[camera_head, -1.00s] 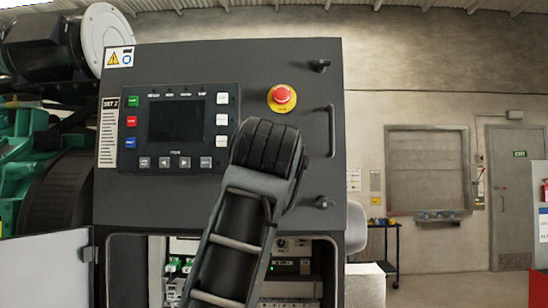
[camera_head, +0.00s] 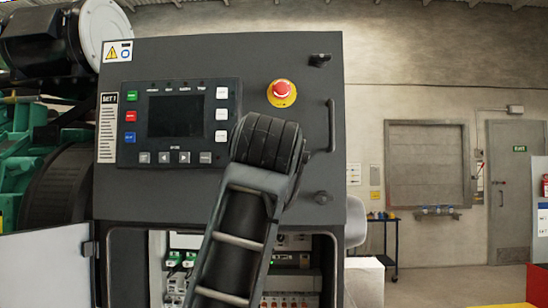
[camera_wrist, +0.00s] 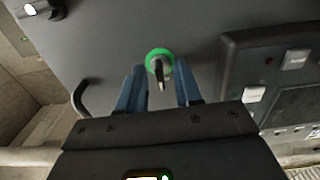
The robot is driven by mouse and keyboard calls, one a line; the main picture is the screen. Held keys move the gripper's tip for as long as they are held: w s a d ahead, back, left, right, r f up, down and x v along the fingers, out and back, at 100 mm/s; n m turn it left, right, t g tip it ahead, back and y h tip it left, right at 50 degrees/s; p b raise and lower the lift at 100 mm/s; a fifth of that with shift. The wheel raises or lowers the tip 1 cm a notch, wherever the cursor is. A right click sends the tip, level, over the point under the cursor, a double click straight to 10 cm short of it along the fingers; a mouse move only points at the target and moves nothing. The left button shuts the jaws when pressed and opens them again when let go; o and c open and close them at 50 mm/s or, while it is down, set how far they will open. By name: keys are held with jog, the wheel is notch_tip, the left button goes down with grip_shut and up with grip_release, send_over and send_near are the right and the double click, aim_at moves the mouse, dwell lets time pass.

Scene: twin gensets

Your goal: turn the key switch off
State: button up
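The key switch (camera_wrist: 160,62) shows in the wrist view as a green ring with a dark key or knob in its middle, on the grey cabinet face. My gripper (camera_wrist: 160,76) has its two blue fingers apart, one on each side of the switch. A gap shows between each finger and the dark knob. In the head view my arm covers the switch and my gripper. The knob's exact turn position is hard to tell.
A red emergency stop (camera_head: 281,93) is on the cabinet (camera_head: 220,60), right of the screen panel (camera_head: 178,122). A door handle (camera_head: 331,125) and latches are at the right edge. Below, the lower compartment is open, with its door (camera_head: 45,270) swung left.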

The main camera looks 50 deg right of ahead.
jog(key=b+v, duration=0.2)
jog(key=v, duration=0.5)
jog(key=shift+s+a, duration=0.25)
jog(key=shift+a, duration=0.1)
jog(key=shift+f, duration=0.1)
dwell(0.3)
